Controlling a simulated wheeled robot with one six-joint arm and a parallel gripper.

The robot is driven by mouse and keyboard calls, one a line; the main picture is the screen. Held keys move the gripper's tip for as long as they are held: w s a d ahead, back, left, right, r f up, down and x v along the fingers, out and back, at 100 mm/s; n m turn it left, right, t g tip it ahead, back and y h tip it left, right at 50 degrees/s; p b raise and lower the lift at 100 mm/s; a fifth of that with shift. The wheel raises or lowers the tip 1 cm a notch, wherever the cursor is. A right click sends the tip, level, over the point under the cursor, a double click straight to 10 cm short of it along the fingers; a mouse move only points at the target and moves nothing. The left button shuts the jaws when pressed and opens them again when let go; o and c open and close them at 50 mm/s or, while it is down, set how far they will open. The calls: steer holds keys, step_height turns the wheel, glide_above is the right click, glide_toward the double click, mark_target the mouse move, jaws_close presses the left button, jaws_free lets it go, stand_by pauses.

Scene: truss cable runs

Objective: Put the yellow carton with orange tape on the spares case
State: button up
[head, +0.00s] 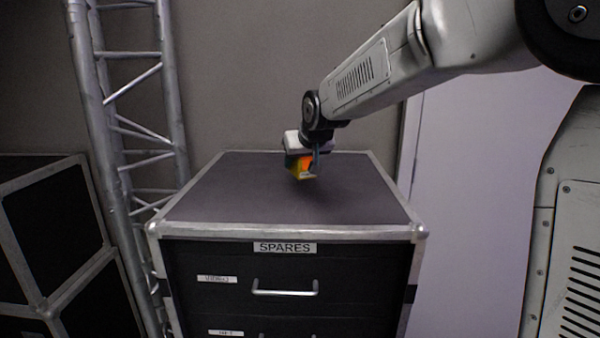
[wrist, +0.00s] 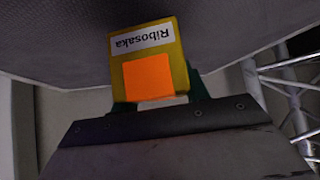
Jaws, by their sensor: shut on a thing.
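The yellow carton with orange tape (wrist: 172,50) shows in the wrist view, with a white label reading "Ribosaka" upside down. The carton also shows small in the head view (head: 294,174), over the top of the spares case (head: 240,195). My gripper (head: 303,166) is shut on the carton. It covers part of the carton in the head view. The case is black with silver edges and a "SPARES" label on its front. I cannot tell whether the carton touches the case top.
A silver truss (head: 130,120) stands upright behind and left of the spares case. Black cases with silver edges (head: 45,240) stand at the left. A pale panel (head: 465,180) is to the right. The rest of the case top is clear.

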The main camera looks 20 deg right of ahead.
mark_target(308, 158)
steer(key=shift+w+f, duration=0.2)
steer(key=shift+f, duration=1.6)
steer(key=shift+f, duration=0.1)
steer(key=o, duration=1.1)
steer(key=v, duration=1.2)
steer(key=shift+d, duration=0.1)
steer(key=s+d+f+g, duration=0.1)
steer(key=s+f, duration=0.3)
steer(key=s, duration=0.8)
steer(key=s+d+f+g, duration=0.2)
steer(key=s+f+g, duration=0.2)
steer(key=s, duration=0.8)
steer(key=s+d+f+g, duration=0.1)
steer(key=s+f, duration=0.3)
steer(key=s, duration=0.8)
steer(key=shift+s+d+m+g+h, duration=0.15)
steer(key=shift+m+g+h, duration=0.2)
steer(key=shift+g, duration=0.55)
